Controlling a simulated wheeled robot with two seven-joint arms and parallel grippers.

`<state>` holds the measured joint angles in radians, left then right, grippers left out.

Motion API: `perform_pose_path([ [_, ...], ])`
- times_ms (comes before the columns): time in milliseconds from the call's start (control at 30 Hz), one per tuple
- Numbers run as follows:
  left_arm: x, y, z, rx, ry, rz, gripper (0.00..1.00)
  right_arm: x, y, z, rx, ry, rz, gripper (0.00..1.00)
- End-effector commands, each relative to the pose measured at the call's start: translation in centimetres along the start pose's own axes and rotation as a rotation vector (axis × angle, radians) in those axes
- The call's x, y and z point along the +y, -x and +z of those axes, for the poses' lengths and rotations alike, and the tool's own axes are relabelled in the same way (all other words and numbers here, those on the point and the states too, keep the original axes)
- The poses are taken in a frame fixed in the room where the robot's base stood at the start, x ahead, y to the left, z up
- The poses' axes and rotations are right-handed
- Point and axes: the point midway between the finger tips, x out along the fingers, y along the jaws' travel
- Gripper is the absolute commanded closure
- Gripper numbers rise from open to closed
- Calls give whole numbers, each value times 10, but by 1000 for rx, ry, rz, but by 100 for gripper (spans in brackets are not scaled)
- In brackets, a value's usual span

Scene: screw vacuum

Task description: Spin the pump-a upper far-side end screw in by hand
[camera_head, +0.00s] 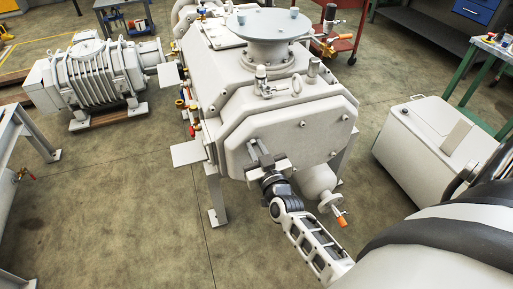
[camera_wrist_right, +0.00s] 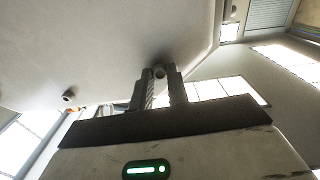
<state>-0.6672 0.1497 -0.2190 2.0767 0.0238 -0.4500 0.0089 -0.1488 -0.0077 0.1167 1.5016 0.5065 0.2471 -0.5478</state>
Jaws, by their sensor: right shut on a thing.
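The large pale grey pump (camera_head: 280,118) stands in the middle of the head view with its flat end plate (camera_head: 318,122) facing me. My right gripper (camera_head: 258,158) reaches the left part of that plate with its fingers pointing at it. In the right wrist view my right gripper (camera_wrist_right: 160,78) is shut on a small round screw (camera_wrist_right: 160,71) at the plate's face. How deep the screw sits is hidden by the fingers. Another screw (camera_wrist_right: 67,96) stands apart at the left of that view. My left gripper is not in view.
A vessel with an orange-handled valve (camera_head: 338,216) hangs below the plate, close to my right arm. A grey box unit (camera_head: 430,145) stands to the right. A ribbed pump (camera_head: 95,75) sits at the left. The floor in front is clear.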

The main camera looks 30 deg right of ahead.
Motion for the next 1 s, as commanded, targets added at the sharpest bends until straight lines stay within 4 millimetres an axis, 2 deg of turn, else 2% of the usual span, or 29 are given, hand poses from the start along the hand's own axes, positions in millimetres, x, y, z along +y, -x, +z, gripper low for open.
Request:
perform_pose_path([
  [1000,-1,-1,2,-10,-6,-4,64,-1,1,2,-2,-957,1,100],
])
